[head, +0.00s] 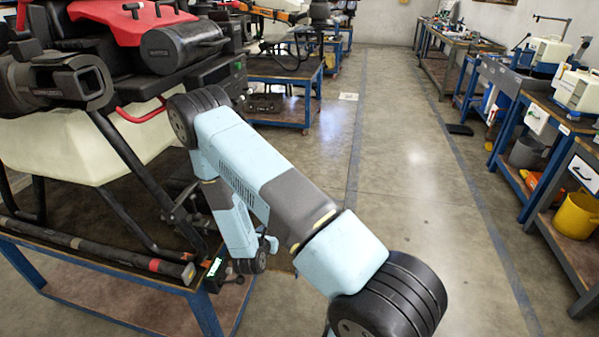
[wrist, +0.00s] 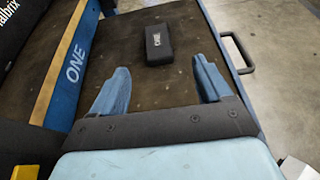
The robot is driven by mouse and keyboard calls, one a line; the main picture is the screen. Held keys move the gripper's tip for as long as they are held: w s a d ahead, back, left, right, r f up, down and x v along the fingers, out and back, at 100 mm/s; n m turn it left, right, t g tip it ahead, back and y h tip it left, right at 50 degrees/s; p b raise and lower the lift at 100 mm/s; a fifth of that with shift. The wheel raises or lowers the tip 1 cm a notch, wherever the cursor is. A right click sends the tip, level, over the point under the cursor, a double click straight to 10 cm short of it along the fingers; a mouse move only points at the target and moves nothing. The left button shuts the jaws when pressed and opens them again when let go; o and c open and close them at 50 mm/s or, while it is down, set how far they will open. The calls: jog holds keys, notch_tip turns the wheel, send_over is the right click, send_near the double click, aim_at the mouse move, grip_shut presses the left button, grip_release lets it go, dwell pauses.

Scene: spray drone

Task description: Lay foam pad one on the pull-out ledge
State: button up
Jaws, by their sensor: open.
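Foam pad one, a small black block (wrist: 166,44) with small white lettering on one end, lies flat on a dark brown board in the wrist view. This board looks like the pull-out ledge (wrist: 125,37), with a blue edge and a dark handle on its right side. My gripper (wrist: 161,67) is open above the board, its two blue fingers wide apart. The pad lies just beyond the fingertips, between their lines, with nothing held. In the head view the pad is not visible and my arm hides the gripper.
A blue strip marked ONE (wrist: 75,68) runs along the board's left side, beside a wooden edge. In the head view a large drone (head: 80,140) with a pale tank stands on a blue-framed bench at left. Benches line the right wall. The aisle floor (head: 410,150) between is clear.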

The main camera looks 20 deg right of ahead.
jog(key=s+d+r+m+g+h, duration=0.1)
jog(key=s+d+r+m+g, duration=0.3)
jog(key=r, duration=0.7)
jog(key=s+d+r+m+g+h, duration=0.15)
jog(key=d+r+m, duration=0.25)
jog(key=r+m, duration=0.5)
jog(key=s+d+r+m+g+h, duration=0.1)
jog(key=s+d+r+m+g, duration=0.2)
jog(key=r, duration=1)
jog(key=s+a+r+m+t+y, duration=0.1)
jog(key=s+a+r+m+y, duration=0.3)
jog(key=s+r, duration=0.6)
jog(key=s+a+r+m+t+y, duration=0.2)
jog(key=s+a+r+m+y, duration=0.3)
jog(key=s+r, duration=0.5)
jog(key=s+m+y, duration=0.2)
jog(key=m, duration=0.1)
jog(key=shift+s+y, duration=0.15)
jog(key=shift+y, duration=0.2)
